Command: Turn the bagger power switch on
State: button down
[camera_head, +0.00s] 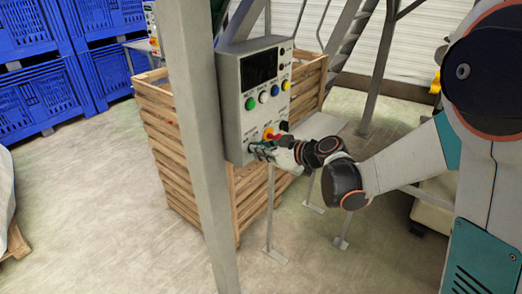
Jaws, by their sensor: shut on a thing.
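A grey control box (232,114) is mounted beside a grey post, with a dark screen (259,68) near its top. Below the screen are green (250,104), white (264,97), blue (275,90) and yellow (285,85) buttons. A red and yellow rotary switch (268,134) sits lower on the face. My gripper (254,151) is at the lower left of the box face, its fingertips against the panel. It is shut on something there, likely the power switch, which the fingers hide. I cannot tell which way the switch is turned.
The grey post (204,150) stands just left of the box. A wooden slatted crate (180,165) stands behind it. Blue plastic crates (40,90) are stacked at the back left. Metal stairs (350,40) rise behind. The floor in front is clear.

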jog(key=m+g+y, duration=0.1)
jog(key=m, duration=0.1)
jog(key=m+g+y+b, duration=0.1)
jog(key=m, duration=0.1)
jog(key=m+g+y, duration=0.1)
jog(key=m, duration=0.2)
jog(key=shift+w+d+f+y+b, duration=0.2)
jog(key=shift+w+d+y+b, duration=0.1)
jog(key=shift+b, duration=0.1)
jog(key=shift+m+g, duration=0.3)
dwell(0.4)
jog(key=c, duration=1.7)
grip_release()
jog(key=v, duration=1.2)
